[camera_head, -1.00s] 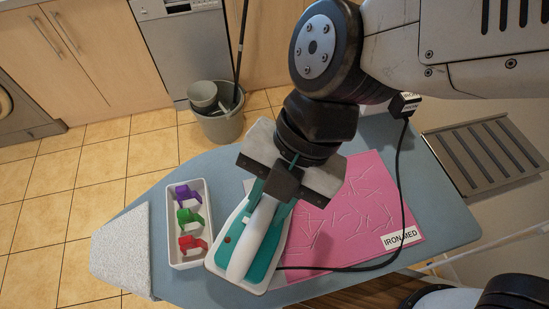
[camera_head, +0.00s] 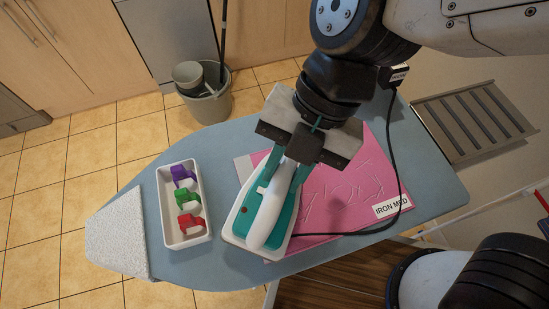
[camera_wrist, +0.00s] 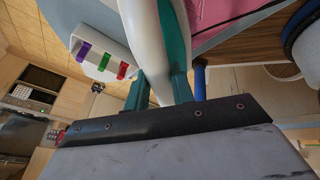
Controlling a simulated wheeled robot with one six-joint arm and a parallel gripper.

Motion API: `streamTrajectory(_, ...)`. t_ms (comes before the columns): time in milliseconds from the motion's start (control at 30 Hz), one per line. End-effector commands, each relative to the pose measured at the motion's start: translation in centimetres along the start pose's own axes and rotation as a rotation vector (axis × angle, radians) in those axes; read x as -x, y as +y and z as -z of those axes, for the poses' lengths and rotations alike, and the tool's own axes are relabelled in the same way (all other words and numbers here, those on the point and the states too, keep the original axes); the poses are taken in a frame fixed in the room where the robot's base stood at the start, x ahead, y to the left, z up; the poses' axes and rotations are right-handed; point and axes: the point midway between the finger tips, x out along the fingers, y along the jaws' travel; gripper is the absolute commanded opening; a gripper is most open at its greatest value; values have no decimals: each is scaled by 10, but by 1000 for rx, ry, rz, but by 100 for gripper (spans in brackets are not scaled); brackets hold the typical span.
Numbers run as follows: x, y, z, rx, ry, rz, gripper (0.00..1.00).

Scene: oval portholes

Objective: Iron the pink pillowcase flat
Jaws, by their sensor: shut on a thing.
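The pink pillowcase (camera_head: 345,192) lies on the blue-grey ironing board (camera_head: 420,165), with pale crease lines on its visible part and a label reading "IRON MED" at its lower right. The white and teal iron (camera_head: 268,212) covers the pillowcase's left part. My gripper (camera_head: 290,172) is shut on the iron's handle. In the wrist view the white handle (camera_wrist: 150,45) runs up from between the teal fingers of my gripper (camera_wrist: 165,85). The iron's soleplate and the cloth under it are hidden. I cannot tell whether the iron touches the cloth.
A white tray (camera_head: 207,238) with purple, green and red clips sits left of the iron. A grey textured pad (camera_head: 118,240) covers the board's left tip. A black cord (camera_head: 375,228) crosses the pillowcase. A slatted metal rest (camera_head: 475,118) is at right. A bucket (camera_head: 210,102) stands on the floor.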

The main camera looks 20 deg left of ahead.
Motion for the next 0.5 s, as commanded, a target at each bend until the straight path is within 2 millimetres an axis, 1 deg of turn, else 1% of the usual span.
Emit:
streamTrajectory(167, 4, -4, -3, 0, -1, -3, 0)
streamTrajectory(500, 15, -21, -15, 0, -1, -4, 0)
